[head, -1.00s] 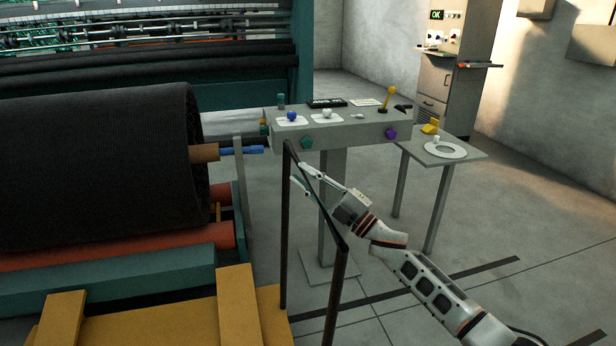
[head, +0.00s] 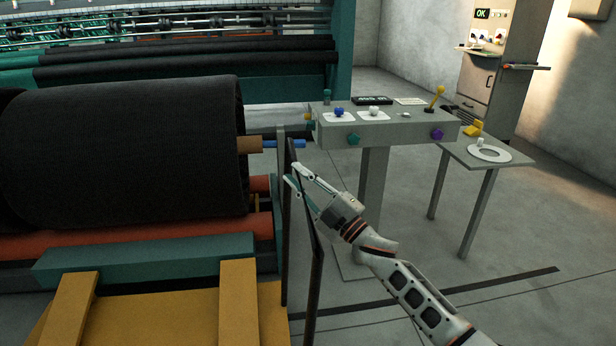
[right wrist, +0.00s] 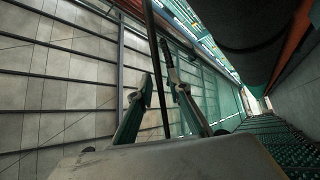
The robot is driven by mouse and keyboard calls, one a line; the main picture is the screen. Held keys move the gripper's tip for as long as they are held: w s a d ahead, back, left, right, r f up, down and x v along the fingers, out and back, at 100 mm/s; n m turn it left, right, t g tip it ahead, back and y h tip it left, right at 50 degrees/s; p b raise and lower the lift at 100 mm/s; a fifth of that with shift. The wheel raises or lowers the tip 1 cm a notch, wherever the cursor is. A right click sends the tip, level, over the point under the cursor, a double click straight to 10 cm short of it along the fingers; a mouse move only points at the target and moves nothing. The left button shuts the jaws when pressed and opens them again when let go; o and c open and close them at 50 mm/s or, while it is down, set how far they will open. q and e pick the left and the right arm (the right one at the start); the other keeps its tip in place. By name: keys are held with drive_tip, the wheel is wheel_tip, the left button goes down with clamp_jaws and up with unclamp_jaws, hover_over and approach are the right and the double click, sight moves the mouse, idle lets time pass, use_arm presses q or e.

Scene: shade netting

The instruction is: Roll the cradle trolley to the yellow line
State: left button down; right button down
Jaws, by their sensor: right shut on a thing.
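The cradle trolley has a yellow base (head: 170,318) with two yellow uprights at the lower left of the head view. A black handle frame (head: 316,278) stands at its right side. My right gripper (head: 292,174) is shut on the upper part of the black frame. In the right wrist view its fingers (right wrist: 161,88) close around the dark bar (right wrist: 157,60). I cannot pick out a yellow line on the floor. My left gripper is not in view.
A black fabric roll (head: 130,150) lies behind the trolley on red rollers, with a teal beam (head: 150,258) in front. A grey control console (head: 385,133) and a small side table (head: 500,165) stand at the right. A black floor strip (head: 480,288) crosses the clear floor.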

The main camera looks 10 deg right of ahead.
drive_tip(key=shift+f, duration=0.2)
drive_tip(key=c, duration=1.8)
unclamp_jaws()
drive_tip(key=shift+c, duration=0.2)
drive_tip(key=shift+r, duration=0.1)
drive_tip(key=v, duration=1.2)
